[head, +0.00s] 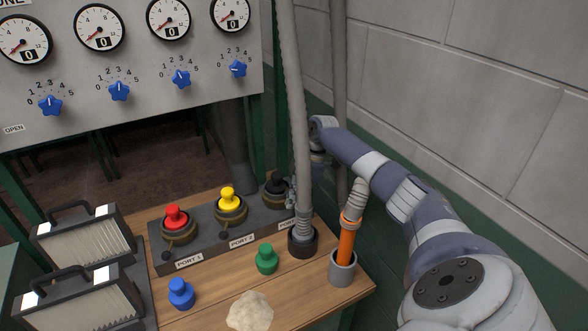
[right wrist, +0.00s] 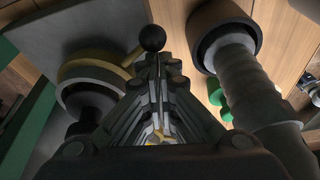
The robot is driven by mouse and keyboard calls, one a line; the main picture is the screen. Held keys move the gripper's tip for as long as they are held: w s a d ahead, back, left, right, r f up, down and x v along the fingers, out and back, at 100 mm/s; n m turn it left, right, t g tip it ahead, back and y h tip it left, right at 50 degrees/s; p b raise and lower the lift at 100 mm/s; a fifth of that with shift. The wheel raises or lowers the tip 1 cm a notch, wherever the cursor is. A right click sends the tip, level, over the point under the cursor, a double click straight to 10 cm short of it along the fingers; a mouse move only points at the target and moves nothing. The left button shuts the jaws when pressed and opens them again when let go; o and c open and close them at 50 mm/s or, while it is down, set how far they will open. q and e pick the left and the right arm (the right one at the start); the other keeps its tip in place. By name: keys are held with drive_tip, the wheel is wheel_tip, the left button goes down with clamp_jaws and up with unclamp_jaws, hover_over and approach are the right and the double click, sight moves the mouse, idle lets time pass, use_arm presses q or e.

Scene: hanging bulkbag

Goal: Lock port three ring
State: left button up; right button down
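The port block (head: 180,250) holds port one with a red plug (head: 176,217), port two with a yellow plug (head: 229,198), and port three (head: 275,190) with a dark fitting, at its far right end. The port three ring (right wrist: 98,68) shows as a yellowish band in the right wrist view. A black ball knob (right wrist: 152,38) is right at my right fingertips. My right gripper (right wrist: 157,68) has its fingers together beside the ring; whether they pinch the knob's stem is unclear. In the head view, it (head: 292,190) is partly hidden behind a grey hose. My left gripper is out of view.
The grey hose (head: 298,120) stands in a dark socket (head: 303,240) close to my right gripper. An orange-banded hose (head: 347,240) stands in a grey cup. Green (head: 267,258) and blue (head: 181,293) plugs stand on the wooden table. A wall rises at right.

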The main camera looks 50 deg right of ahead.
drive_tip(key=v, duration=1.1)
drive_tip(key=shift+f, duration=0.1)
